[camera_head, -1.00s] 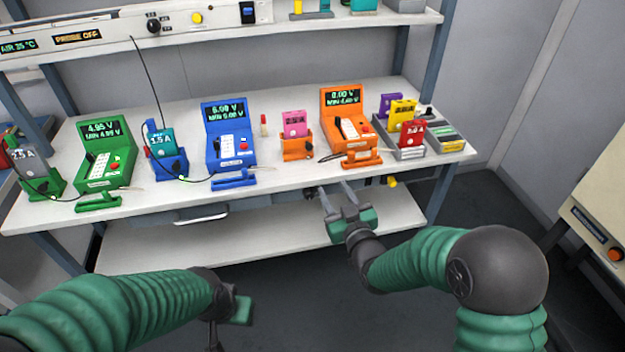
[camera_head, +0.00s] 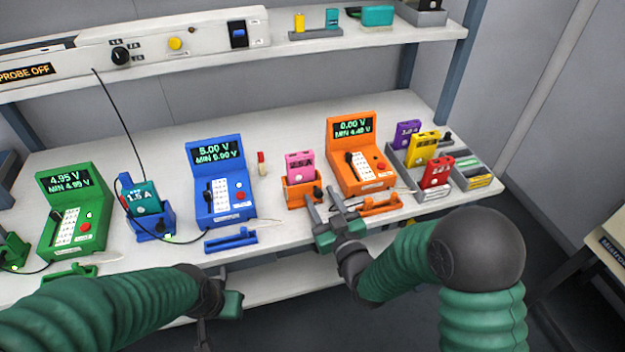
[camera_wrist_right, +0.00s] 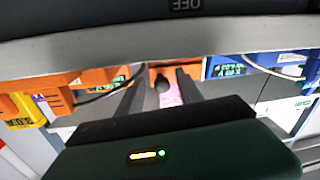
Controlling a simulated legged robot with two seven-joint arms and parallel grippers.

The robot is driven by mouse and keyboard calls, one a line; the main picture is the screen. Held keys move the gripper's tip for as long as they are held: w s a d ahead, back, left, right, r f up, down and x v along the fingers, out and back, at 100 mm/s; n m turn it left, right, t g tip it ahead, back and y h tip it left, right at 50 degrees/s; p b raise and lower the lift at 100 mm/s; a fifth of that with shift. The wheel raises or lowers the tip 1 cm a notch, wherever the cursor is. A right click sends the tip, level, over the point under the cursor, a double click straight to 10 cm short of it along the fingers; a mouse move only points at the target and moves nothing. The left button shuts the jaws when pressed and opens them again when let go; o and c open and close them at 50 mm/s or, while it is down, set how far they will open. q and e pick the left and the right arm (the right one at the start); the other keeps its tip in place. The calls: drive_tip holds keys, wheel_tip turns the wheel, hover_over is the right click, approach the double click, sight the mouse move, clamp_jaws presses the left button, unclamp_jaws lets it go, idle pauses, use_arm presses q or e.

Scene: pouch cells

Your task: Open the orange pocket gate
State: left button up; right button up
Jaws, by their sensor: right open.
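The orange pocket (camera_head: 296,196) stands near the bench's front edge with a pink pouch cell (camera_head: 300,166) upright in it. A dark round knob (camera_head: 318,192) shows at its right side; I cannot tell the gate's position. My right gripper (camera_head: 322,199) is open and empty, its fingers pointing at the pocket from the front. In the right wrist view, the pink cell (camera_wrist_right: 173,95) and dark knob (camera_wrist_right: 162,83) appear between the open fingers (camera_wrist_right: 160,80); contact is unclear. My left gripper (camera_head: 222,308) is low in front of the bench, its jaws mostly hidden.
An orange tester (camera_head: 357,150) stands right of the pocket, with an orange clamp-like piece (camera_head: 381,206) before it. A blue tester (camera_head: 216,175) stands left. A grey tray (camera_head: 434,194) with purple, yellow and red cells is at the right. The bench (camera_head: 280,228) has bare patches between them.

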drive_tip(key=shift+w+a+r, duration=0.1)
drive_tip(key=shift+a, duration=0.15)
drive_tip(key=shift+d+r, duration=0.1)
drive_tip(key=shift+r, duration=0.05)
drive_tip(key=shift+d, duration=0.1)
drive_tip(key=c, duration=0.5)
clamp_jaws()
idle(0.6)
